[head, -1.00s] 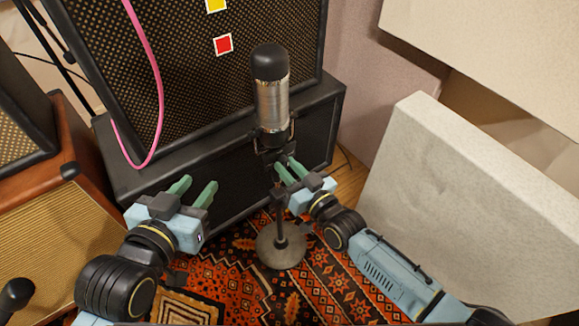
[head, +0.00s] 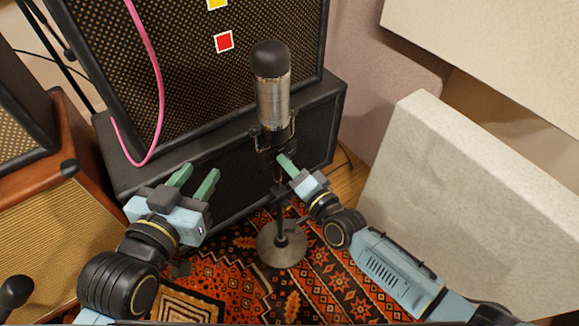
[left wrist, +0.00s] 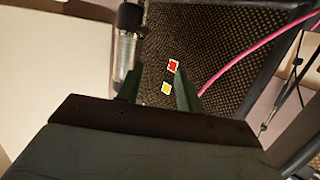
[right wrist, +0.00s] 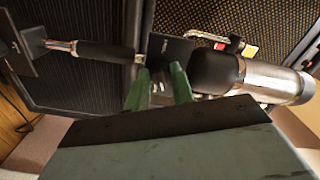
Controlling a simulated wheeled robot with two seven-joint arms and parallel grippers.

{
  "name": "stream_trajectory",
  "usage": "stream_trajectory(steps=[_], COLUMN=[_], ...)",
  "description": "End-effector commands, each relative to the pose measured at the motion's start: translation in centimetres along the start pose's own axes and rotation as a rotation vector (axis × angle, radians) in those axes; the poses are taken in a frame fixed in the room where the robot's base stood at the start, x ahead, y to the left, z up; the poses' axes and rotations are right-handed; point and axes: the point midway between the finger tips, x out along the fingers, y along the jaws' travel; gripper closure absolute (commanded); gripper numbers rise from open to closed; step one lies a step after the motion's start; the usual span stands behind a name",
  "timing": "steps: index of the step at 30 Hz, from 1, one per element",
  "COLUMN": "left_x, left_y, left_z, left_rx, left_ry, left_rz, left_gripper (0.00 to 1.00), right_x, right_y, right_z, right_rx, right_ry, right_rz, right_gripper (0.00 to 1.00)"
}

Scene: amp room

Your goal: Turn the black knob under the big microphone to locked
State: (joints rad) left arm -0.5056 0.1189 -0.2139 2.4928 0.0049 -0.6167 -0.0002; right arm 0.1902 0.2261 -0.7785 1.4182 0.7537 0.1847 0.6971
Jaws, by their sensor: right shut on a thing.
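The big microphone (head: 271,88), a silver cylinder with a black cap and black lower part, stands upright on a stand with a round base (head: 282,245). My right gripper (head: 285,162) is at the mount just under the microphone, shut on the black knob there. In the right wrist view the fingers (right wrist: 155,88) straddle a small dark part beside the black bracket (right wrist: 165,52), and the microphone (right wrist: 265,80) lies to their right. The knob is mostly hidden, so its setting cannot be read. My left gripper (head: 196,178) is open and empty, left of the stand.
A black speaker cabinet (head: 120,150) stands behind the microphone, with a larger amplifier on it. A pink cable (head: 160,80) hangs in front. A pale panel (head: 450,200) leans at the right, near my right arm. A patterned rug (head: 335,275) covers the floor.

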Motion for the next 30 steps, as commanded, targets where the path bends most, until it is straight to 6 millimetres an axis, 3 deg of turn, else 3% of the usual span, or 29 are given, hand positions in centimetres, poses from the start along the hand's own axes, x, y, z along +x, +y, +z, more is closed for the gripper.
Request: stream_trajectory(steps=[15,30], left_x=[-0.1,-0.4], left_y=[0.8,1.0], left_z=[-4.1,-5.1], left_rx=[-0.006,-0.008], left_ry=[0.255,0.317], left_rz=[0.021,0.026], left_gripper=[0.64,0.64], right_x=[-0.1,-0.1], right_y=[0.0,-0.1], right_z=[0.1,0.1], right_rx=[0.363,0.443], right_ry=[-0.002,-0.002], right_rz=[0.002,0.003], right_gripper=[0.99,0.99])
